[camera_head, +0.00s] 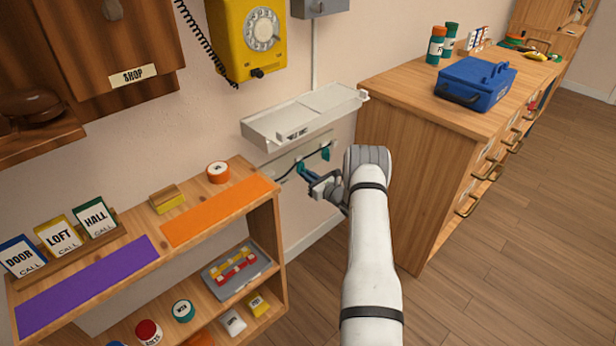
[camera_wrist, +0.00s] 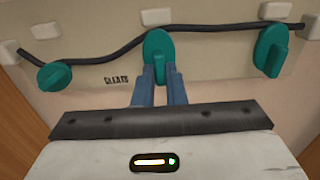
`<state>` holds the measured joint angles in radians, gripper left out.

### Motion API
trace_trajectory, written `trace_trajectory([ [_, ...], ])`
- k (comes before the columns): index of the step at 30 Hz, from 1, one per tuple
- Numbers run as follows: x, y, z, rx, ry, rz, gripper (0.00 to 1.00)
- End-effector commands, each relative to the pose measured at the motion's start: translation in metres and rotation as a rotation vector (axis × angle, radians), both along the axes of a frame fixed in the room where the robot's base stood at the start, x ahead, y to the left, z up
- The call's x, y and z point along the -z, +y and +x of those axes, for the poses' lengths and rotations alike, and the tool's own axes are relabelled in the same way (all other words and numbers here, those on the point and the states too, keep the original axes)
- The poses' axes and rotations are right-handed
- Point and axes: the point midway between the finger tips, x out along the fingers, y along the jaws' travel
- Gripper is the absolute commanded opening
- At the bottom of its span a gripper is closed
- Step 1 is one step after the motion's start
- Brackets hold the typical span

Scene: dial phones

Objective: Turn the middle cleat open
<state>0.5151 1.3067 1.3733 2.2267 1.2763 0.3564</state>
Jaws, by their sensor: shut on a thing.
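In the head view, my gripper (camera_head: 309,175) is at the board under the white shelf.
The white shelf (camera_head: 305,116) juts out just above the board. A wooden cabinet (camera_head: 410,150) stands close on the right, with a blue case (camera_head: 475,80) on top. A low wooden shelf unit (camera_head: 230,218) stands on the left. A yellow dial phone (camera_head: 247,40) hangs above.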

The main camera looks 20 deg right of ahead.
Motion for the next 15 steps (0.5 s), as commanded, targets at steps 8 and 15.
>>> trace_trajectory([
  [8, 0.0028, 0.0002, 0.0003, -0.001, -0.029, -0.079, 0.00],
  [15, 0.0044, 0.0003, 0.0006, -0.001, -0.093, -0.251, 0.00],
])
